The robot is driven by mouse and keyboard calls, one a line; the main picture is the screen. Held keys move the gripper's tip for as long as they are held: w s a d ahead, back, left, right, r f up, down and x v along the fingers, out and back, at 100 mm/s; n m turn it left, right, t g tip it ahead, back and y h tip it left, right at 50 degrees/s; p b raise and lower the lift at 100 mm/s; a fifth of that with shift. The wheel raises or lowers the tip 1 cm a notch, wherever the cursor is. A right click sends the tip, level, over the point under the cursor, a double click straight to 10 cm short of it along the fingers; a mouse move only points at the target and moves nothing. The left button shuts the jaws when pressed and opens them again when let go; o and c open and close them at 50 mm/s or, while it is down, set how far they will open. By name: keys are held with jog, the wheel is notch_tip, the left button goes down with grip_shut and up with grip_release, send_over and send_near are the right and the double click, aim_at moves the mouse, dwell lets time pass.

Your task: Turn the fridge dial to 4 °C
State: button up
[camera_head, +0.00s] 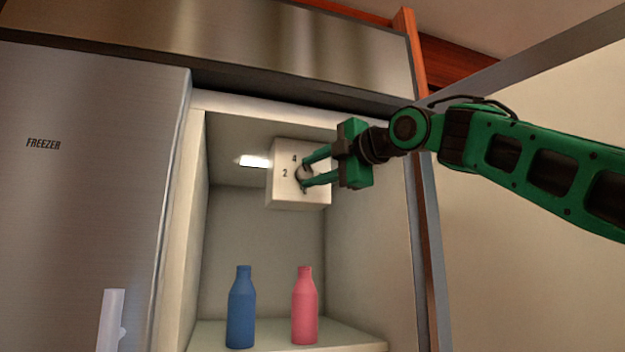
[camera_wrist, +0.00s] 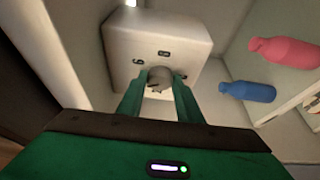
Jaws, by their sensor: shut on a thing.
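The fridge dial is a small grey round knob (camera_head: 300,175) on the front of a white box (camera_head: 283,193) in the upper part of the open fridge. The figures 2 and 4 show beside the knob in the head view. My gripper (camera_head: 305,172) is shut on the knob, one green finger on each side.
A blue bottle (camera_head: 240,312) and a pink bottle (camera_head: 304,308) stand on the shelf (camera_head: 340,340) below the box. The closed freezer door (camera_head: 85,190) is on the left. A pale panel (camera_head: 520,220) lies behind my arm on the right.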

jog(key=shift+a+f+n, duration=0.15)
jog(key=shift+n, duration=0.15)
jog(key=o, duration=1)
jog(key=shift+o, duration=0.2)
jog(key=shift+s+d, duration=0.2)
jog(key=shift+d, duration=0.05)
jog(key=v, duration=1)
jog(key=shift+s, duration=0.1)
